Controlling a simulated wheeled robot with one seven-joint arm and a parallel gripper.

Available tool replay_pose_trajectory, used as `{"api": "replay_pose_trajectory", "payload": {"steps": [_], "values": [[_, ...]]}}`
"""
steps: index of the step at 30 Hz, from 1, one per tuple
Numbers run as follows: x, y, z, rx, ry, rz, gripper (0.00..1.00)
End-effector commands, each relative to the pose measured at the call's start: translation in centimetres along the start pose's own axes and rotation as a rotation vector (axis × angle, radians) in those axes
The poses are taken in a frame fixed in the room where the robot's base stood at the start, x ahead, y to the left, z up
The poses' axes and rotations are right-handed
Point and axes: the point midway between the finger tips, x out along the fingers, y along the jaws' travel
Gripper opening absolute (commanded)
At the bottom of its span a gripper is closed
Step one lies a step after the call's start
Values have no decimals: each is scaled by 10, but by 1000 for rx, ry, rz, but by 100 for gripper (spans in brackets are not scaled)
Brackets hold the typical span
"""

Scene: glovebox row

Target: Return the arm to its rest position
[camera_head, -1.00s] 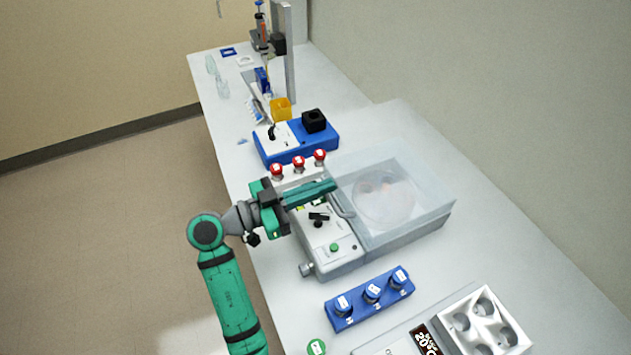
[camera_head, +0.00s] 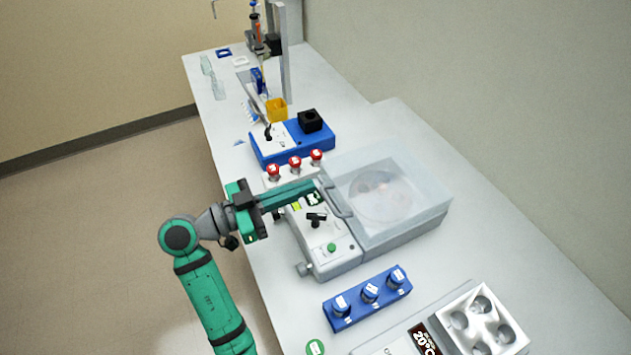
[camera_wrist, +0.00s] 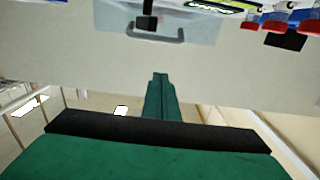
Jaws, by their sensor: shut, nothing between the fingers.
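My arm is green and grey and reaches in from the lower left of the head view. My gripper (camera_head: 314,184) is shut with nothing in it. Its green fingers point right, at the control-panel side of the grey device with the clear lid (camera_head: 380,195). In the wrist view the closed fingers (camera_wrist: 160,78) stand in the middle, with the device's grey handle (camera_wrist: 155,36) above them. Whether the fingers touch the device cannot be told.
Several things stand close by on the white bench (camera_head: 480,235): red-capped vials (camera_head: 295,165), a blue device (camera_head: 292,142), a blue rack (camera_head: 367,297) with blue-capped vials and a white holder (camera_head: 483,318). The floor (camera_head: 90,220) left of the bench is clear.

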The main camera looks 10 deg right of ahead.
Motion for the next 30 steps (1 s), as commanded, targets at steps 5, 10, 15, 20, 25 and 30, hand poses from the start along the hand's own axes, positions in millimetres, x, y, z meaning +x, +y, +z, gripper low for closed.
{"api": "replay_pose_trajectory", "payload": {"steps": [5, 10, 15, 20, 25, 30], "values": [[-31, -1, 17, -2, 1, -5, 0], [-45, 0, 26, -1, 1, 1, 0], [-49, 1, 29, 0, 0, 6, 0], [-49, 2, 30, 0, 0, 7, 0], [-48, 1, 29, 1, 0, 6, 0], [-39, 1, 23, 2, -1, 4, 0]]}}
